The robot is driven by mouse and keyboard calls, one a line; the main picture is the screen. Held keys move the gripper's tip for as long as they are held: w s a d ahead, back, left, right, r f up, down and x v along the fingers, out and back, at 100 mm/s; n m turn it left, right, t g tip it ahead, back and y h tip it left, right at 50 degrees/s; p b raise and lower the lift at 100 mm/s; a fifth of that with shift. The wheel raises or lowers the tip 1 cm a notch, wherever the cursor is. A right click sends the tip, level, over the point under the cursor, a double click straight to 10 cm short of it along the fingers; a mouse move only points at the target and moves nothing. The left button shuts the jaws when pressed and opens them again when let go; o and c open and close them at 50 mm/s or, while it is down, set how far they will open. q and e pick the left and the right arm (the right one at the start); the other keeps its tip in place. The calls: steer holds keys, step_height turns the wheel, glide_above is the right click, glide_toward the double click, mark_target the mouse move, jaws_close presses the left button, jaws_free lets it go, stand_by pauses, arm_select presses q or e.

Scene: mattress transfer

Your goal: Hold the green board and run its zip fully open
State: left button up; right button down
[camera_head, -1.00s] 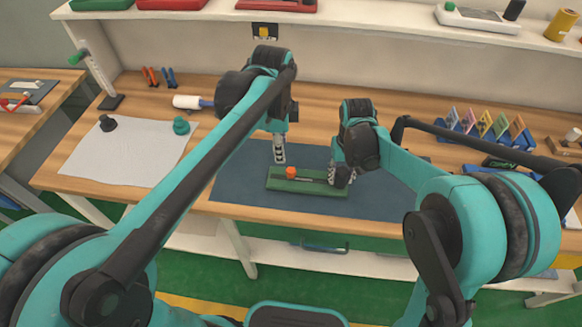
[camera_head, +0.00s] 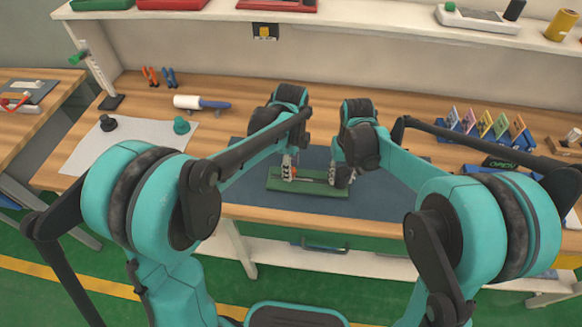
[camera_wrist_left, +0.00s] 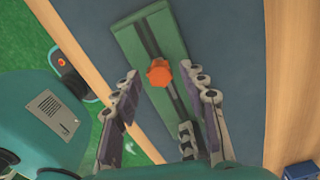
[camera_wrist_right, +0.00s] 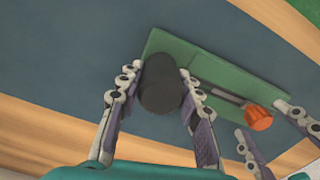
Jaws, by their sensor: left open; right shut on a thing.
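The green board (camera_head: 309,188) lies flat on the blue-grey mat near the table's front edge. The zip's dark track runs along it, with an orange pull (camera_wrist_left: 159,74) standing at its left part in the head view; the pull also shows in the right wrist view (camera_wrist_right: 258,117). My left gripper (camera_wrist_left: 160,85) is open, its fingers on either side of the orange pull with gaps. My right gripper (camera_wrist_right: 160,80) is shut on a dark round grip (camera_wrist_right: 160,86) at the board's right end. In the head view my left fingers partly hide the pull.
The blue-grey mat (camera_head: 385,190) is bare right of the board. A white sheet (camera_head: 90,150) with a dark and a green knob lies at the left. A white roller (camera_head: 190,102) lies behind. Coloured upright pieces (camera_head: 487,124) and a dark OPEN sign (camera_head: 500,163) stand at the right.

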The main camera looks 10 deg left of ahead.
arm_select(q)
steer(key=shift+f, duration=0.5)
steer(key=shift+c, duration=0.4)
jaws_close()
steer(key=shift+d, duration=1.75)
steer(key=shift+o, duration=0.4)
jaws_free()
steer(key=shift+r, duration=0.1)
step_height(320, 180, up, 12)
